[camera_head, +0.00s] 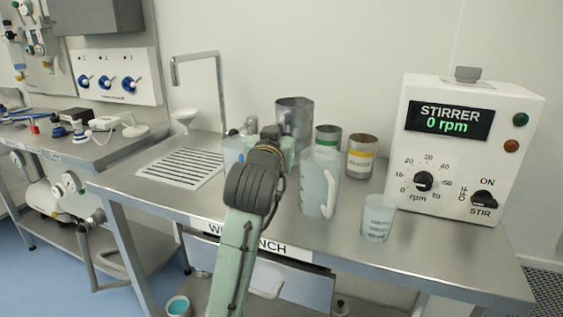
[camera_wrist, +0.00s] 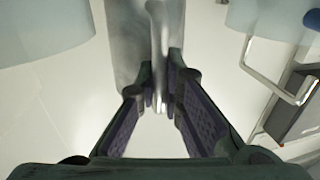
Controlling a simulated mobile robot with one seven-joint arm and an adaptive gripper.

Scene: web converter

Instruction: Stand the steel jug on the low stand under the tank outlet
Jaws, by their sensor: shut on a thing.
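The steel jug (camera_head: 295,113) is a grey metal vessel at the middle of the bench, behind my arm. Its lower part is hidden, so I cannot tell whether it touches the bench. My gripper (camera_head: 277,143) is in front of it, largely hidden by my own wrist. In the wrist view my gripper (camera_wrist: 160,92) has its two fingers closed on the jug's upright handle (camera_wrist: 160,45), with the grey jug body (camera_wrist: 130,45) beyond. I cannot make out the tank outlet or the low stand in either view.
A clear plastic jug (camera_head: 318,180) stands close right of my gripper. Cans with green (camera_head: 327,138) and yellow (camera_head: 361,157) bands stand behind it. A beaker (camera_head: 378,218) is near the stirrer box (camera_head: 455,150). A sink grid (camera_head: 180,167) and tall tap (camera_head: 219,90) lie left.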

